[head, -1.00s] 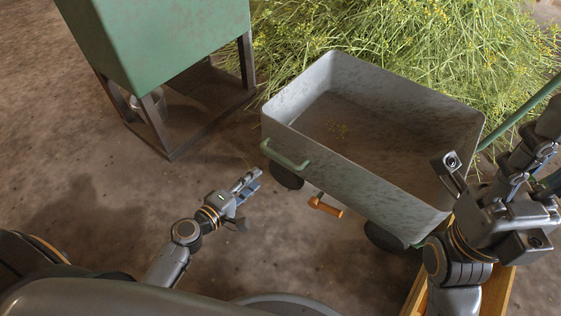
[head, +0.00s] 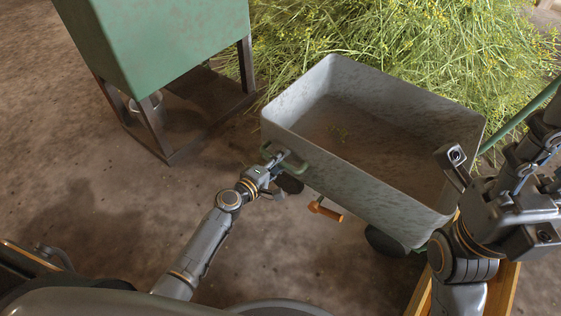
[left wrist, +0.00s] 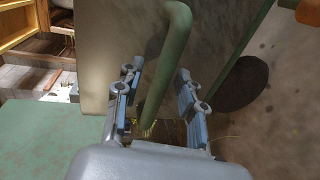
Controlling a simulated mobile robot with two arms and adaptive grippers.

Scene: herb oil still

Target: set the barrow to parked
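The barrow (head: 365,198) is a grey metal tub on dark wheels, almost empty, in the middle of the head view. A green bar handle (head: 303,166) is on its near left side. An orange lever (head: 325,210) sticks out low under its near side. My left gripper (head: 278,161) is at the green handle. In the left wrist view the handle (left wrist: 172,60) runs between the open fingers of my left gripper (left wrist: 160,85), with a gap visible on each side. My right gripper (head: 490,197) is open and empty, close to the barrow's right end.
A green box on a dark metal stand (head: 160,50) is at the upper left, with a metal bucket (head: 148,106) under it. A heap of cut herbs (head: 400,40) lies behind the barrow. A wooden frame (head: 505,285) is at lower right. The floor at left is clear.

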